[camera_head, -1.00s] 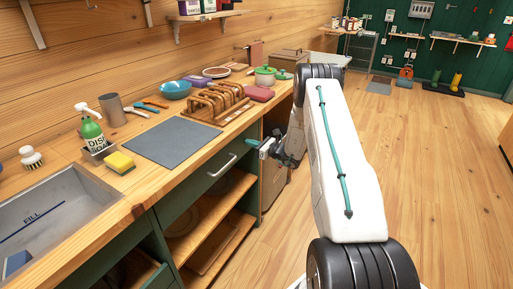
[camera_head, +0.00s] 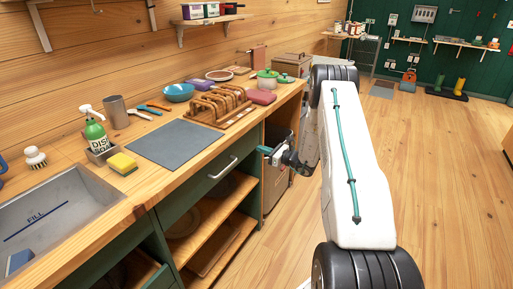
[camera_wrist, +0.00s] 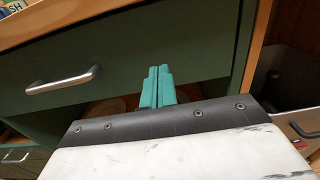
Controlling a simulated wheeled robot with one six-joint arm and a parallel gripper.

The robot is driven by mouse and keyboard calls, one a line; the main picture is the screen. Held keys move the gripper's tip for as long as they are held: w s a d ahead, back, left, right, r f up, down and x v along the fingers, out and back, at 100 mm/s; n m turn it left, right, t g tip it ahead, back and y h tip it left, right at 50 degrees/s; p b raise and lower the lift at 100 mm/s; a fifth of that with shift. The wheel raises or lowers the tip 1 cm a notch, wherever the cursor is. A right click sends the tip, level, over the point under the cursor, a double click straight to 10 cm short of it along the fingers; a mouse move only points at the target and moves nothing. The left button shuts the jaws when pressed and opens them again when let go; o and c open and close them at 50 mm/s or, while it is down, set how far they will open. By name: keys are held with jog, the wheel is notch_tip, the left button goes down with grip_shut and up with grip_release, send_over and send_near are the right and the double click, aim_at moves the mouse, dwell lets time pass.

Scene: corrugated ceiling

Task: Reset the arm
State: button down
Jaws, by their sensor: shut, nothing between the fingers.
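My gripper (camera_head: 263,150) is at the end of my white arm, in front of the green cabinet beside the counter's front edge. Its teal fingers are shut together with nothing between them. In the wrist view the gripper (camera_wrist: 157,86) points at the green drawer front (camera_wrist: 120,60), to the right of its metal handle (camera_wrist: 63,80). I cannot tell how far the fingertips are from the drawer.
The wooden counter holds a sink (camera_head: 48,215), a grey mat (camera_head: 180,143), a wooden rack (camera_head: 219,103), a soap bottle (camera_head: 95,132) and a yellow sponge (camera_head: 123,163). Open shelves (camera_head: 215,200) lie below the drawer. The wooden floor (camera_head: 445,180) to the right is clear.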

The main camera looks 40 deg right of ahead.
jog(key=v, duration=0.8)
jog(key=shift+d, duration=0.2)
jog(key=shift+f, duration=0.1)
